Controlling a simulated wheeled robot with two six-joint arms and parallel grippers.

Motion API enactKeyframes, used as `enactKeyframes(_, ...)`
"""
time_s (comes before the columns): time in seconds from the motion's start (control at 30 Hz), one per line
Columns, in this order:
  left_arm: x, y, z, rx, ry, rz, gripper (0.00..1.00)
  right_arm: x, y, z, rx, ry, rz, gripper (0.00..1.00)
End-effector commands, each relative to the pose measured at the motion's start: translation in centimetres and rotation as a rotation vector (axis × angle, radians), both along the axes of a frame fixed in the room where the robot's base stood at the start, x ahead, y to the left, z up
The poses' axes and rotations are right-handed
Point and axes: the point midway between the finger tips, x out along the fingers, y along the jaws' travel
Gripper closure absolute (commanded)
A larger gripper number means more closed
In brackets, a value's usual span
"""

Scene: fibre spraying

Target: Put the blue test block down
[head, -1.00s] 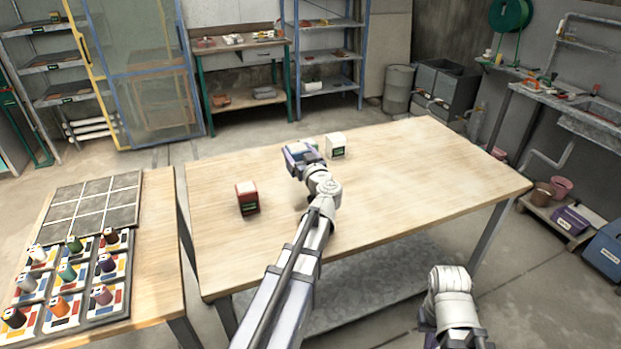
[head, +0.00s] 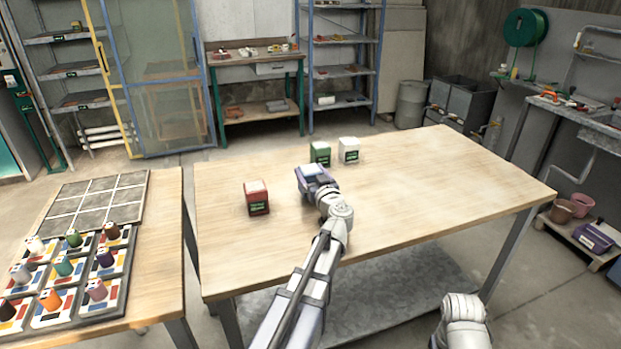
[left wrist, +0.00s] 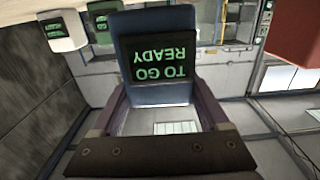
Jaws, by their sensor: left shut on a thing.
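My left gripper (head: 314,184) is shut on the blue test block (head: 312,171) over the middle of the wooden table (head: 420,185). In the left wrist view the blue block (left wrist: 130,22) sits between the purple fingers, its dark screen reading "READY TO GO" upside down. I cannot tell whether its underside touches the table. A red block (head: 257,198) stands to its left, apart from it. A green block (head: 320,153) and a white block (head: 348,150) stand behind it, close together. My right arm shows at the bottom right, but its gripper is out of view.
A second table at the left holds a grey grid panel (head: 97,203) and a tray with several coloured spools (head: 62,266). The large table's right half and front are clear. Shelves (head: 340,60) and a workbench (head: 250,55) stand along the far wall.

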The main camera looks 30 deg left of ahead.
Motion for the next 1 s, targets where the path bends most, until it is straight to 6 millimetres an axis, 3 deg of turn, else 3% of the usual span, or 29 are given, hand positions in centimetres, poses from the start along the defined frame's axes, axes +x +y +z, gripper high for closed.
enactKeyframes(0.7, -0.1, 0.0, -1.2, -0.003, 0.001, 0.0, 1.0, 0.0, 0.0, -1.2, 0.0, 0.0, 0.0, 1.0)
enactKeyframes(0.73, -0.2, 0.0, -1.3, -0.005, 0.0, 0.0, 0.19, 0.0, 0.0, -1.2, 0.0, 0.0, 0.0, 1.0)
enactKeyframes(0.9, -0.3, -0.1, -1.4, -0.004, 0.002, 0.0, 0.0, 0.0, 0.0, -1.3, 0.0, 0.0, 0.0, 1.0)
enactKeyframes(1.0, -0.4, -0.1, -1.4, -0.004, 0.002, 0.0, 0.0, 0.0, 0.0, -1.3, 0.0, 0.0, 0.0, 1.0)
